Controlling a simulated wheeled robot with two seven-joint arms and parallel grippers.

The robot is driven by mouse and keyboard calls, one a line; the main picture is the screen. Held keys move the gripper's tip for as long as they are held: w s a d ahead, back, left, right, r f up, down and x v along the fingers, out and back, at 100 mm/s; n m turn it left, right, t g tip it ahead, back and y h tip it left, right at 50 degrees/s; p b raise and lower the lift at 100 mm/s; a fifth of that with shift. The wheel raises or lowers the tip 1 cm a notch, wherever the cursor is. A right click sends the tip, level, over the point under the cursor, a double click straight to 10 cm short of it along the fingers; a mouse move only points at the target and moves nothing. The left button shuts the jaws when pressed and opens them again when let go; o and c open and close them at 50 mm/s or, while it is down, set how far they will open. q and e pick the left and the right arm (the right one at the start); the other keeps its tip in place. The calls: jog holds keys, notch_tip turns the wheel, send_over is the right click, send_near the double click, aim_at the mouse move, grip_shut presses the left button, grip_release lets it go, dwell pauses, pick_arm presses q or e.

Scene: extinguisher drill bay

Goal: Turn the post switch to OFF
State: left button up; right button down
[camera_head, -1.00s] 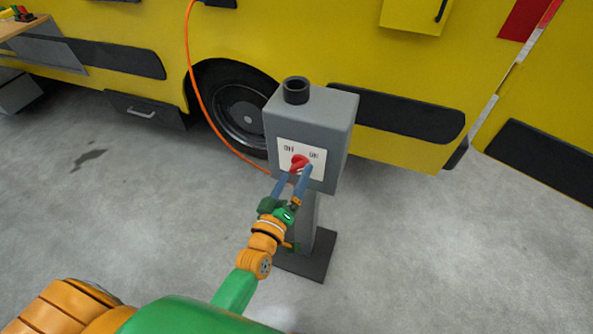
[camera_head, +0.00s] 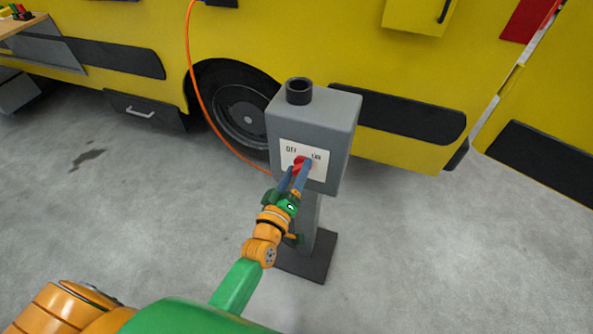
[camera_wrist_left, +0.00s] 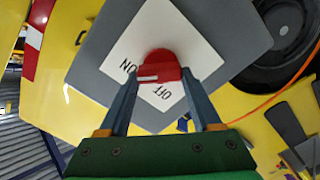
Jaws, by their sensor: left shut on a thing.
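The grey switch post (camera_head: 312,130) stands on the floor with a white plate (camera_head: 320,173) on its face, marked OFF at the left and ON at the right. A red knob (camera_head: 299,161) is in the middle of the plate. My left gripper (camera_head: 298,172) is shut on the knob, one blue finger on each side. In the left wrist view the knob (camera_wrist_left: 160,64) sits between the fingertips (camera_wrist_left: 158,78), and its white mark lies on the side near the ON label. The fingers hide part of the knob in the head view. My right gripper is not in view.
A yellow truck (camera_head: 110,25) with a black wheel (camera_head: 235,113) stands close behind the post. An orange hose (camera_head: 199,90) hangs down beside the wheel and runs behind the post. The post has a dark base plate (camera_head: 318,263). The grey floor around is clear.

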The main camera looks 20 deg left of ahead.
pick_arm(q)
jog(key=n, duration=0.3)
jog(key=shift+a+f+n, duration=0.1)
jog(key=shift+n, duration=0.2)
jog(key=n+b, duration=0.1)
jog(key=n, duration=0.3)
jog(key=shift+f+n, duration=0.15)
jog(key=shift+n, duration=0.15)
jog(key=n+b, duration=0.1)
jog(key=n, duration=0.3)
jog(key=shift+f, duration=0.15)
jog(key=n+b, duration=0.1)
jog(key=n, duration=0.4)
jog(key=shift+f, duration=0.1)
jog(key=shift+n, duration=0.3)
jog(key=o, duration=1.4)
jog(key=s+b, duration=0.1)
jog(key=s, duration=0.6)
jog(key=shift+a, duration=0.15)
